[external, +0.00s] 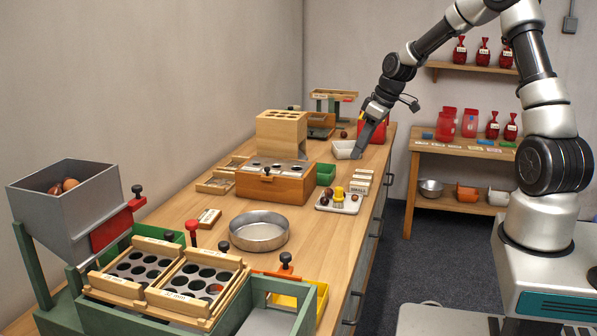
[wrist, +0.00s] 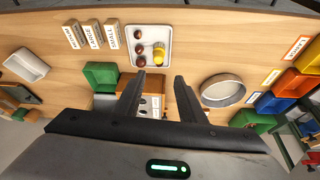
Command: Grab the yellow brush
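The yellow brush (external: 339,194) stands on a small white tray (external: 348,207) near the right edge of the long wooden table. In the wrist view the brush (wrist: 158,52) lies in the white tray (wrist: 166,32) beside several brown chestnuts (wrist: 140,47). My gripper (external: 362,151) is farther back along the table, beyond the tray, above the white bin. In the wrist view my gripper (wrist: 160,82) has its two fingers apart with nothing held between them. The brush is ahead of the fingertips, apart from them.
Label blocks (external: 361,181) stand just behind the tray, and a green box (external: 325,174) is to its left. A round metal pan (external: 259,231) is nearer the camera. A wooden holed block (external: 281,134) and a white bin (external: 343,149) stand farther back.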

